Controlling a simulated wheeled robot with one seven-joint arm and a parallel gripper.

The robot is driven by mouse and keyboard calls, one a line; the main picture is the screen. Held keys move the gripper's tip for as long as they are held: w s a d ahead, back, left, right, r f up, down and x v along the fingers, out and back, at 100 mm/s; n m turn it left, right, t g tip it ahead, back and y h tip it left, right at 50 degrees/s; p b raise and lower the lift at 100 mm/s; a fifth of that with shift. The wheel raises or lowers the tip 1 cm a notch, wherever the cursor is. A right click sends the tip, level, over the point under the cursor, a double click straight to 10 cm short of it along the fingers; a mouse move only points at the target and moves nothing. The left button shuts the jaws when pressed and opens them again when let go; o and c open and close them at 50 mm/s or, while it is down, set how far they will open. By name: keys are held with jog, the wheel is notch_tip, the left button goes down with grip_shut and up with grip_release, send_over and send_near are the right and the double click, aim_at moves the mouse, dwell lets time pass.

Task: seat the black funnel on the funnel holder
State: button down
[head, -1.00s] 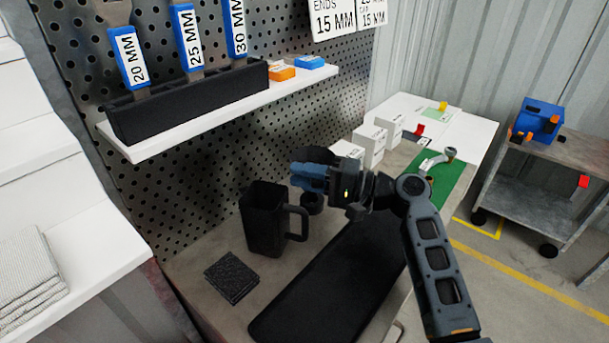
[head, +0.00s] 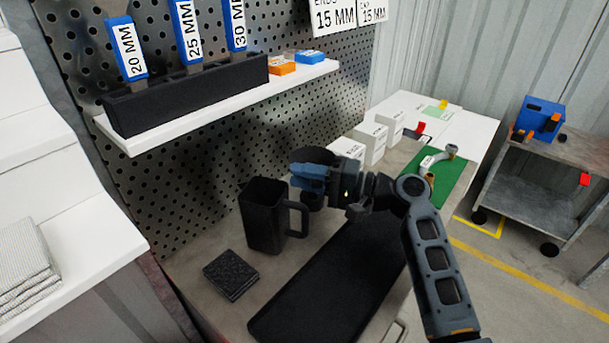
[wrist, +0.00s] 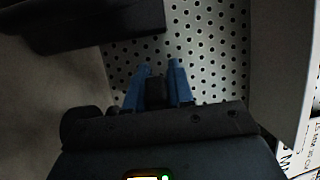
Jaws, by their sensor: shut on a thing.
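My gripper (head: 308,177), with blue fingers, is shut above the workbench, right of the black square jug. In the wrist view the blue fingers (wrist: 158,88) close on a dark piece (wrist: 156,93). A rounded black shape (head: 313,156), which looks like the funnel, shows just behind and above the fingers. The fingers hide much of it. A small dark cylinder (head: 313,202) shows directly below the fingers. I cannot tell whether it is the funnel holder or part of the funnel, nor whether the funnel touches anything.
The black jug (head: 264,217) stands close at the left, its handle toward my gripper. A black pad (head: 231,274) and a long black mat (head: 330,280) lie in front. White boxes (head: 371,142) stand behind at the right. A shelf (head: 215,112) hangs above left.

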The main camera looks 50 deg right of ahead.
jog(key=shift+f+b, duration=1.05)
jog(key=shift+f, duration=0.3)
jog(key=c, duration=0.9)
grip_release()
jog(key=shift+b+v, duration=0.6)
jog(key=shift+v, duration=3.3)
jog(key=shift+s, duration=0.1)
